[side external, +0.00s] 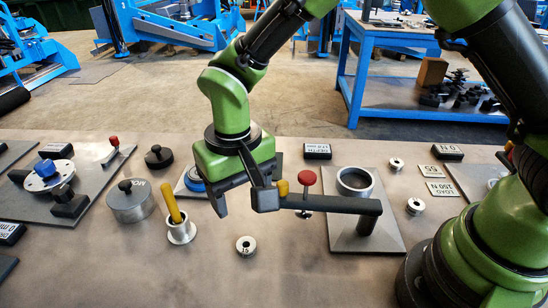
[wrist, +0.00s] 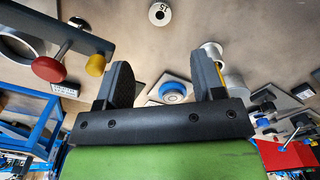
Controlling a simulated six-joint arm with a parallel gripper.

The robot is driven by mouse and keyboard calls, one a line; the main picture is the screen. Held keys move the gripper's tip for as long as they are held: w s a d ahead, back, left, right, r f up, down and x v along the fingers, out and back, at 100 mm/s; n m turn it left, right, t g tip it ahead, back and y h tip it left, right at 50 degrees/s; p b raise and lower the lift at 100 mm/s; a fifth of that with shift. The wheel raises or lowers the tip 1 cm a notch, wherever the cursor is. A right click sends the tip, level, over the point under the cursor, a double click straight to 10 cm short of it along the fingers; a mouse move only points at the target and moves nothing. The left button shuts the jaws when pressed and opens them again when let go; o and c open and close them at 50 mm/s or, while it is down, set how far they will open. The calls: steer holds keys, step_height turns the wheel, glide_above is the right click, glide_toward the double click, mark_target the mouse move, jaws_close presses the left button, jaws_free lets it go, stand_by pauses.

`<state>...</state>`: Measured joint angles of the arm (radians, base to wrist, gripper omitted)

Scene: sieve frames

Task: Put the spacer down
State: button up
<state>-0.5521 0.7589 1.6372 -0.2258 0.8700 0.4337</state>
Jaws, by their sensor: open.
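A short pale metal ring (side external: 246,246) marked "15", which looks like the spacer, lies flat on the metal bench. It also shows at the top of the wrist view (wrist: 159,14), beyond my fingertips. My gripper (side external: 240,203) points down and is open above the bench, behind the ring in the side view. Nothing is between its two black fingers in the wrist view (wrist: 165,80). The ring is apart from the fingers.
A dark bar (side external: 345,205) with red and yellow knobs reaches close beside my gripper from a plate with a cup (side external: 355,182). A yellow-handled plunger (side external: 174,207) and a lidded metal pot (side external: 131,202) stand left. Two similar rings (side external: 415,206) (side external: 396,165) lie right. Bench front is clear.

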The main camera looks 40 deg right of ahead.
steer(key=s+d+r+m+t+y, duration=0.1)
steer(key=s+d+r, duration=0.25)
steer(key=r, duration=0.25)
steer(key=s+d+r+t, duration=0.2)
steer(key=d+r, duration=0.3)
steer(key=r, duration=0.1)
steer(key=s+d+r+m+t+y, duration=0.1)
steer(key=s+d+r, duration=0.1)
steer(key=d+r, duration=0.3)
steer(key=s+d+r+t, duration=0.2)
steer(key=s, duration=0.5)
steer(key=shift+m+t, duration=0.4)
steer(key=shift+o, duration=0.5)
steer(key=shift+s+d, duration=0.1)
steer(key=shift+s, duration=0.4)
